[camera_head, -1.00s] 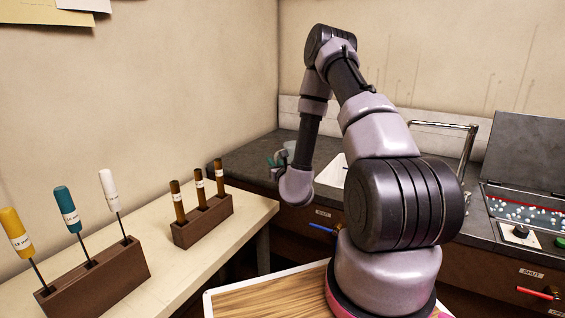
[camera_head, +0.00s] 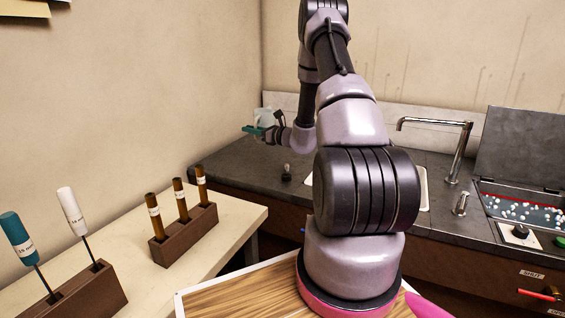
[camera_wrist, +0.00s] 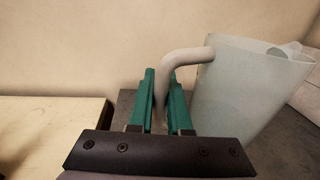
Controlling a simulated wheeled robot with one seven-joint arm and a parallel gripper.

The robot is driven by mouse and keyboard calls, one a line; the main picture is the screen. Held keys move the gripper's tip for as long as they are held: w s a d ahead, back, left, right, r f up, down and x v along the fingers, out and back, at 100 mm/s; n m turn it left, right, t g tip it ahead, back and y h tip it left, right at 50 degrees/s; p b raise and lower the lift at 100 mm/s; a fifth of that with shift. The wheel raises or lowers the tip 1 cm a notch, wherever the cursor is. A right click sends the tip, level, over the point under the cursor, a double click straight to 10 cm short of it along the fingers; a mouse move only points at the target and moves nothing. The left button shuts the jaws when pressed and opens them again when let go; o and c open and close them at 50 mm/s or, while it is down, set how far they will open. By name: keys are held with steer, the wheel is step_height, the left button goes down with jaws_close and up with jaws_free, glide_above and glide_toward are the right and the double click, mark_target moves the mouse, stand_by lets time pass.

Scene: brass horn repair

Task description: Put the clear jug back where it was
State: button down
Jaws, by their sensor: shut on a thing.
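The clear jug (camera_wrist: 235,95) is pale and translucent, with a bent handle (camera_wrist: 184,55) on its left side in the wrist view. My gripper (camera_wrist: 162,90) has its teal fingers on either side of the handle and is shut on it. In the wrist view the jug leans somewhat. In the head view the jug (camera_head: 264,117) is small, behind my gripper (camera_head: 254,131), over the far left end of the grey counter. I cannot tell whether its base touches the counter.
The dark grey counter (camera_head: 235,160) holds a sink (camera_head: 423,190) with a tall tap (camera_head: 462,150). A small dark fitting (camera_head: 286,173) stands near its front left. A cream bench (camera_head: 235,216) at left carries racks of handled tools. An open-lidded case (camera_head: 530,205) is at right.

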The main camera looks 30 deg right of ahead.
steer(key=s+d+n+g+y, duration=0.2)
steer(key=d+n+g+y, duration=0.15)
steer(key=d, duration=0.55)
steer(key=shift+y, duration=0.35)
steer(key=shift+d+f, duration=0.15)
steer(key=shift+f, duration=2.4)
steer(key=shift+d+f, duration=0.15)
steer(key=shift+f, duration=2.4)
steer(key=shift+f, duration=0.15)
steer(key=c, duration=0.9)
jaws_free()
steer(key=shift+f, duration=0.1)
steer(key=shift+o, duration=0.2)
